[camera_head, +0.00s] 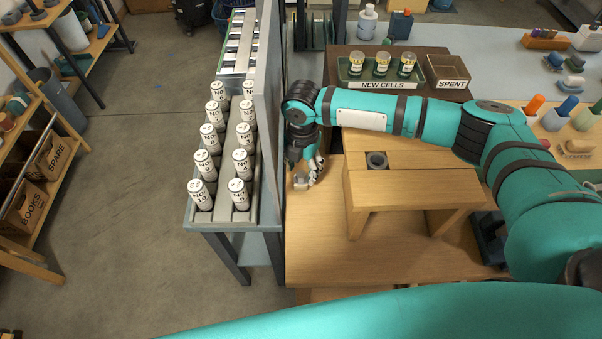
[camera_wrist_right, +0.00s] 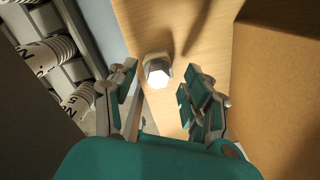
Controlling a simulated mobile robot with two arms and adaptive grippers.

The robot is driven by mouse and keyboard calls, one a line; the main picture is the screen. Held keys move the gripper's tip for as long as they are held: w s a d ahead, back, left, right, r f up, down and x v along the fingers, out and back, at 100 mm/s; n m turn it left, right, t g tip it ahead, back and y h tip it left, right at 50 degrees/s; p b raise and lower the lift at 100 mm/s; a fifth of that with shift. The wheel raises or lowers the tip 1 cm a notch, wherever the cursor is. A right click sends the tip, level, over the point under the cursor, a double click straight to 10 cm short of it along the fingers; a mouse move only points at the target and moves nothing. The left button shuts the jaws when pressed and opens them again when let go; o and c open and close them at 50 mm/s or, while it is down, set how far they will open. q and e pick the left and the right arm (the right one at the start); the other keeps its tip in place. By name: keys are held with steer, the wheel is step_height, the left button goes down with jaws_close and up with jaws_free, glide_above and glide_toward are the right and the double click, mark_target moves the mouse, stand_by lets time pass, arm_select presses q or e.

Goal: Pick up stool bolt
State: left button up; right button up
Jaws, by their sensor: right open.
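The stool bolt (camera_wrist_right: 157,73) shows in the right wrist view as a pale hexagonal head with a tan-grey part behind it, on or just above a wooden surface. My right gripper (camera_wrist_right: 162,92) is open. Its fingers lie on either side of the bolt in the picture, with a gap to each. In the head view the right gripper (camera_head: 306,174) points down beside the grey divider, left of the wooden stool (camera_head: 425,188). A small pale piece at its fingertips is probably the bolt, partly hidden. My left gripper is out of view.
The tall grey divider (camera_head: 268,120) stands close left of the right gripper. Beyond it, a rack (camera_head: 223,200) holds several labelled cells. A green tray (camera_head: 382,82) of new cells and a spent box (camera_head: 447,72) stand behind my right arm. Bare wood lies before the stool.

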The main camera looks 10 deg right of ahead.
steer(key=shift+f, duration=0.7)
jaws_close()
steer(key=shift+r, duration=0.1)
step_height(320, 180, up, 28)
steer(key=b, duration=0.4)
steer(key=shift+b, duration=0.3)
